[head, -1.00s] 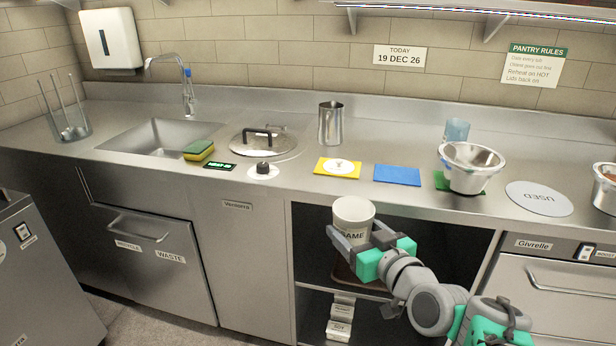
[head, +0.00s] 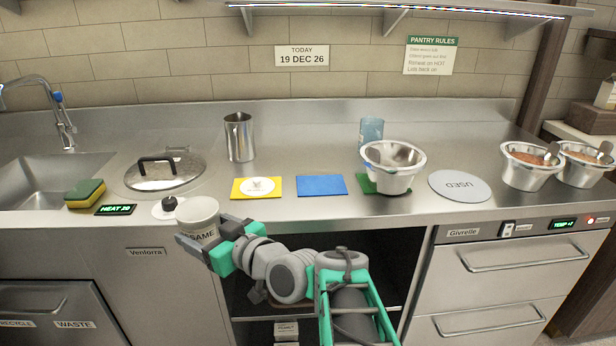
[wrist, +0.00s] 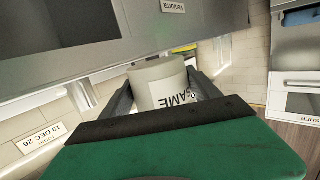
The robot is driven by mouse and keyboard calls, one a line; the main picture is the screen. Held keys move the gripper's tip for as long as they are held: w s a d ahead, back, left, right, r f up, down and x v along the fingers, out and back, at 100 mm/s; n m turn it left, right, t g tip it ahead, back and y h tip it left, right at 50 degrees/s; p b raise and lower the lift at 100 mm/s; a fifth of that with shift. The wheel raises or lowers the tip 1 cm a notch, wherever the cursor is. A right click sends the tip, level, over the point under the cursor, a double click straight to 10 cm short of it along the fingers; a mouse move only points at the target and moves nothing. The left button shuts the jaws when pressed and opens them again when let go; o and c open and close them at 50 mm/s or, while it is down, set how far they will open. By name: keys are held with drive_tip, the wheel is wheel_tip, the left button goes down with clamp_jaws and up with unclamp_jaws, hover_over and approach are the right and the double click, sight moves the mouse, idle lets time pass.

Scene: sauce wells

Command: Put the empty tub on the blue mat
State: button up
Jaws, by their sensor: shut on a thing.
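My gripper (head: 207,243) is shut on a white tub (head: 198,212) whose label ends in "AME". It holds the tub in front of the counter's front edge, left of the mats. The tub also shows between the fingers in the wrist view (wrist: 160,86). Its inside is too small to tell in the head view. The blue mat (head: 321,185) lies bare on the counter, between a yellow mat (head: 238,188) and a green mat (head: 364,185). The yellow mat bears a round white piece (head: 257,186). A steel bowl (head: 393,167) stands on the green mat and partly hides it.
A lidded well (head: 165,172), a black knob (head: 169,203) and a sponge (head: 85,193) are left.

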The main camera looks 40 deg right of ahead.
drive_tip(key=s+d+r+m+h+p, duration=0.2)
drive_tip(key=s+d+r, duration=0.15)
drive_tip(key=d, duration=0.45)
drive_tip(key=s+d+r+m+h+p, duration=0.1)
drive_tip(key=s+d+r+h, duration=0.3)
drive_tip(key=d, duration=0.5)
drive_tip(key=s+d+r+m+h+p, duration=0.1)
drive_tip(key=s+d+r+m+p, duration=0.1)
drive_tip(key=d+r, duration=0.5)
hover_over(322, 186)
drive_tip(key=f, duration=1)
drive_tip(key=shift+s+a+b, duration=0.1)
drive_tip(key=shift+s+b, duration=0.15)
drive_tip(key=shift+b, duration=0.05)
drive_tip(key=shift+w+f, duration=0.2)
drive_tip(key=shift+f, duration=0.15)
drive_tip(key=shift+w+d+f, duration=0.1)
drive_tip(key=shift+d+f, duration=0.1)
drive_tip(key=shift+f, duration=1.45)
drive_tip(key=shift+f, duration=0.1)
